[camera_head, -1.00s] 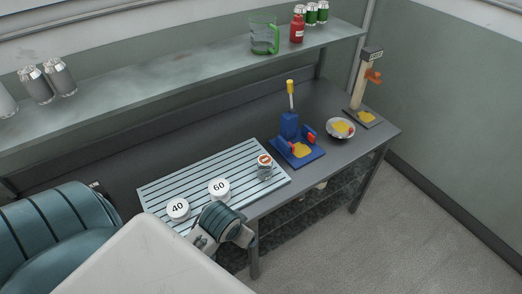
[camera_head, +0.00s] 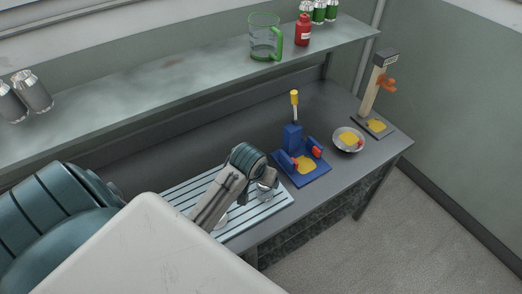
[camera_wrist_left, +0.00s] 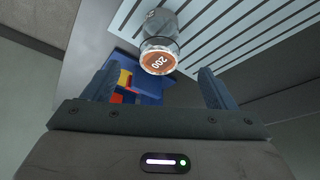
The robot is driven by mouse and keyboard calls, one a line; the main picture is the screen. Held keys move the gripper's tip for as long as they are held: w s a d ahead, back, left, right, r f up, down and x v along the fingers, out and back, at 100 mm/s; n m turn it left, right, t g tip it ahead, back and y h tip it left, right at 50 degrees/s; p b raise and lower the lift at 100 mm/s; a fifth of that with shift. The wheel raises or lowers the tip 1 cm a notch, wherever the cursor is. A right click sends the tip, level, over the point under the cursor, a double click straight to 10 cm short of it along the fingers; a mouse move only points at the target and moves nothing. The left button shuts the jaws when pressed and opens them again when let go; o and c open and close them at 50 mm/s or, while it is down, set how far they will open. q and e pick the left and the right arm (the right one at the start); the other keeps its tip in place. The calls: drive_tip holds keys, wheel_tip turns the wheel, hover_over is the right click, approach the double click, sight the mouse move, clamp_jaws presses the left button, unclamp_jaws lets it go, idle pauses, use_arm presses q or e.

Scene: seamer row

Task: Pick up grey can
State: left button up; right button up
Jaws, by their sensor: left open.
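Two grey cans with silver tops (camera_head: 31,90) stand at the left end of the upper shelf; the outer one is near the picture edge. My left gripper (camera_head: 257,197) is low over the slatted rack on the bench, well away from those cans. It is open in the left wrist view (camera_wrist_left: 158,82). In the head view this cylinder (camera_head: 268,187) is partly hidden by the gripper. My right gripper is out of view.
The light slatted rack (camera_head: 283,205) lies on the grey bench. To its right are a blue fixture (camera_head: 293,138), a bowl (camera_head: 348,139) and a post stand (camera_head: 371,95). The shelf (camera_head: 165,88) overhangs the back and holds a jug (camera_head: 265,40) and red bottle (camera_head: 303,32).

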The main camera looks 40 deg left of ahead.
sight(264, 195)
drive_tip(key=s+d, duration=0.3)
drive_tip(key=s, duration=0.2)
use_arm(q)
drive_tip(key=p+x, duration=0.2)
drive_tip(key=x, duration=0.4)
drive_tip(key=shift+w+f, duration=0.1)
drive_tip(key=shift+f, duration=0.1)
drive_tip(key=x, duration=0.4)
drive_tip(key=shift+f+p, duration=0.2)
drive_tip(key=shift+p, duration=0.15)
drive_tip(key=shift+c, duration=0.5)
drive_tip(key=c, duration=1)
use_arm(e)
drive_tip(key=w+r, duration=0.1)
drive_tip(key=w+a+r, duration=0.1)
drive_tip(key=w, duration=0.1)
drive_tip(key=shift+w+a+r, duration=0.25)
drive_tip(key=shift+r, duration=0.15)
